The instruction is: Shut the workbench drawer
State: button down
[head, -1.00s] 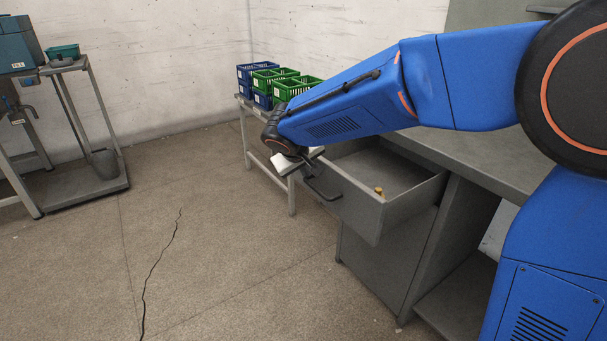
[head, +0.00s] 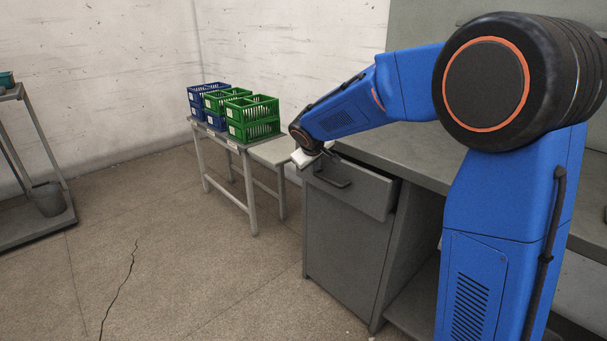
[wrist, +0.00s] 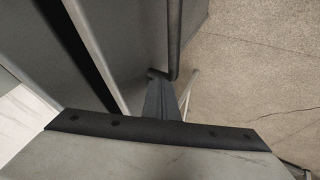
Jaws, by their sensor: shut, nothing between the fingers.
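The workbench drawer (head: 360,194) is grey with a dark bar handle (head: 332,180) on its front. It stands slightly out from the workbench (head: 345,240), its side edge showing at the right. In the wrist view, a dark gap (wrist: 80,55) runs behind the drawer front (wrist: 125,60). My gripper (head: 317,160) is at the upper left of the drawer front, close to the handle. In the wrist view its fingers (wrist: 158,88) are together and empty, beside one end of the handle (wrist: 174,38). I cannot tell whether they touch the drawer. The drawer's inside is hidden.
Blue and green crates (head: 253,130) stand on a low table (head: 240,148) left of the workbench. A grey bin (head: 47,199) sits on a cart's lower shelf at the far left. The floor (head: 190,260) in front of the workbench is clear.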

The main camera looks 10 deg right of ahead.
jog(key=shift+w+d, duration=0.45)
jog(key=shift+d, duration=0.2)
